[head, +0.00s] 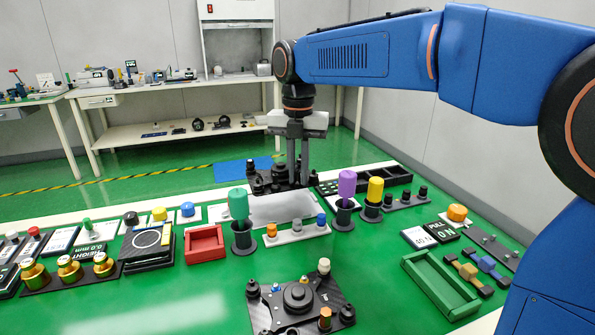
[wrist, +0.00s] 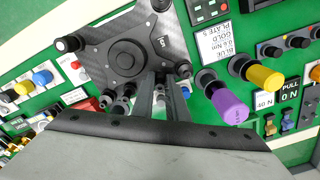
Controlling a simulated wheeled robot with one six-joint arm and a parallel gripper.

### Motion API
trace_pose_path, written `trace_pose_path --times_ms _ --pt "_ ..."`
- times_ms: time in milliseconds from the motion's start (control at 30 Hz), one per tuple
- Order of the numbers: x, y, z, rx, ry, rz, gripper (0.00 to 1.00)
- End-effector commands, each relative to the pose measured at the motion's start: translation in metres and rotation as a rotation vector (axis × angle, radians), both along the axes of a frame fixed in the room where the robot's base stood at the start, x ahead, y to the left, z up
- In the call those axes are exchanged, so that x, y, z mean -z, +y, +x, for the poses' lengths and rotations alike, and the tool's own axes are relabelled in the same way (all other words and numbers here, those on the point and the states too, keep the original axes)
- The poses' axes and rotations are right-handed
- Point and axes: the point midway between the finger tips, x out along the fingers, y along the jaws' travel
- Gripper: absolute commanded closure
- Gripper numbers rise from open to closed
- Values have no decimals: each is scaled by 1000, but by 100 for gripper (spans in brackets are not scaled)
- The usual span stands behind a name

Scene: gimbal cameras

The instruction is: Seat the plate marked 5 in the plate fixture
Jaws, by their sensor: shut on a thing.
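The plate marked 5 (wrist: 105,55) is a dark carbon-patterned plate with a round hub and black knobs at its corners. Its white 5 shows near the hub in the wrist view. In the head view the plate (head: 268,181) is at the far side of the green table, by a pale panel (head: 282,209). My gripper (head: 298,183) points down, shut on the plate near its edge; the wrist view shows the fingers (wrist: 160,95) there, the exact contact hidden. A similar dark unit (head: 275,313) with a central disc and posts stands at the front; I cannot tell whether it is the fixture.
Green (head: 239,207), purple (head: 346,187) and yellow (head: 375,191) handled tools stand upright in black holders near the plate. A red tray (head: 205,244) lies left, a green tray (head: 440,284) right. A label card (wrist: 214,42) reads PLATE 5.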

Motion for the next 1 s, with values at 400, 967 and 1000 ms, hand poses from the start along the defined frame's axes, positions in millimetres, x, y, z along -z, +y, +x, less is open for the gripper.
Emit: trace_pose_path --times_ms 400,967,1000 --pt "23 0 0 0 1 -1 100" --pt "57 0 0 0 1 -1 100" --pt "57 0 0 0 1 -1 100"
